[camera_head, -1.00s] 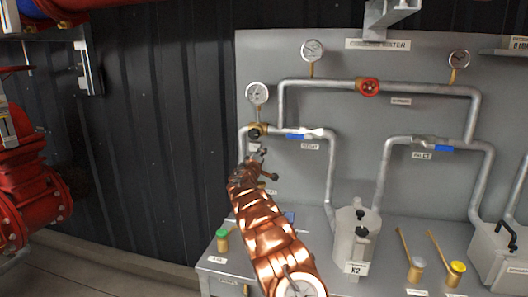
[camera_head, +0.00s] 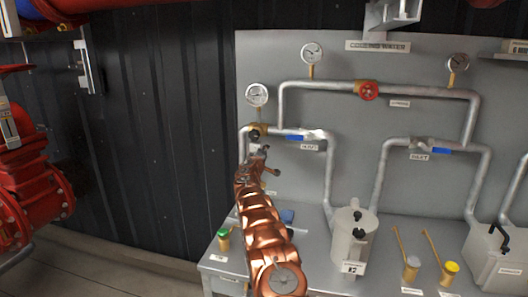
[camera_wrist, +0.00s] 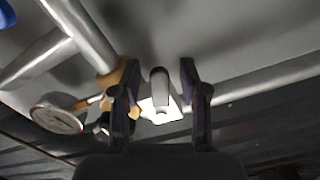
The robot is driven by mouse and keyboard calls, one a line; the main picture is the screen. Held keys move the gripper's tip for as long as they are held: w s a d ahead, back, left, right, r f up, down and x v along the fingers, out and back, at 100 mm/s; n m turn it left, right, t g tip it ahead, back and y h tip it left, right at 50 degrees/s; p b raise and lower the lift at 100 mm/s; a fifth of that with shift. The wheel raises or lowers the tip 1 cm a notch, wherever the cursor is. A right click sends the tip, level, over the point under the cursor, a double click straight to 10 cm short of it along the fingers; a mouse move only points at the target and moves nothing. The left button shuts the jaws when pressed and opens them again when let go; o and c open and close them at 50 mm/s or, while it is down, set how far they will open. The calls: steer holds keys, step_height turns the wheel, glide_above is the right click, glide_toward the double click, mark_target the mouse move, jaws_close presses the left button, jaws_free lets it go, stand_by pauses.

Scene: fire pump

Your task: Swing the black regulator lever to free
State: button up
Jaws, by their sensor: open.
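My gripper (camera_head: 261,151) is open at the left of the grey panel, just below and right of a brass fitting (camera_head: 262,129) with a black part (camera_head: 254,134), perhaps the regulator lever. In the wrist view my gripper (camera_wrist: 159,68) has its two dark fingers apart, with a rounded grey bar (camera_wrist: 160,87) showing between them. I cannot tell whether this bar is the lever, or whether a finger touches it. The brass fitting also shows in the wrist view (camera_wrist: 112,76), partly hidden by the left finger.
A gauge (camera_head: 256,94) stands above the fitting. A blue-handled valve (camera_head: 295,137) is on the pipe to the right, and a red handwheel (camera_head: 367,90) above. A grey K2 canister (camera_head: 346,253) and a green-capped part (camera_head: 223,236) stand on the bench.

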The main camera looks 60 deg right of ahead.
steer(key=shift+d, duration=0.1)
jaws_close()
stand_by(0.4)
